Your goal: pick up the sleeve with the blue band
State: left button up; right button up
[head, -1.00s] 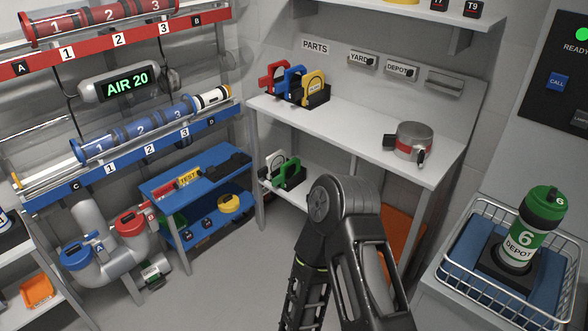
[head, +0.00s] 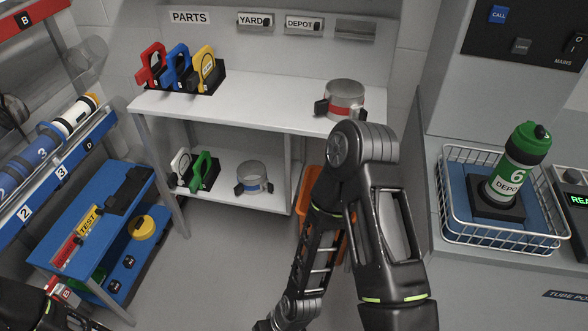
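The sleeve with the blue band (head: 253,178) is a short grey metal ring with dark side clamps. It stands on the lower shelf of the white parts bench, right of the green holder. A similar sleeve with a red band (head: 345,99) stands on the bench's top shelf at the right. My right arm fills the lower middle of the head view, in front of the bench. Its gripper is below the frame. A dark part of my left arm shows at the bottom left corner; its gripper is not visible. Nothing touches the blue-banded sleeve.
White and green holders (head: 202,170) stand left of the blue-banded sleeve. Red, blue and yellow holders (head: 178,69) stand on the upper shelf (head: 270,100). A blue cart (head: 60,215) is at left. A wire basket (head: 447,205) with a green canister (head: 522,160) is at right.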

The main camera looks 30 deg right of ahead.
aim_at(249, 167)
jog(key=i+j+z, duration=0.15)
jog(key=z, duration=0.25)
jog(key=i+j+z, duration=0.2)
jog(key=z, duration=0.25)
jog(key=i+j+z, duration=0.4)
jog(key=j+z, duration=0.25)
jog(key=z, duration=0.2)
jog(key=i+j+z, duration=0.1)
jog(key=j+z, duration=0.7)
jog(key=i+l, duration=0.05)
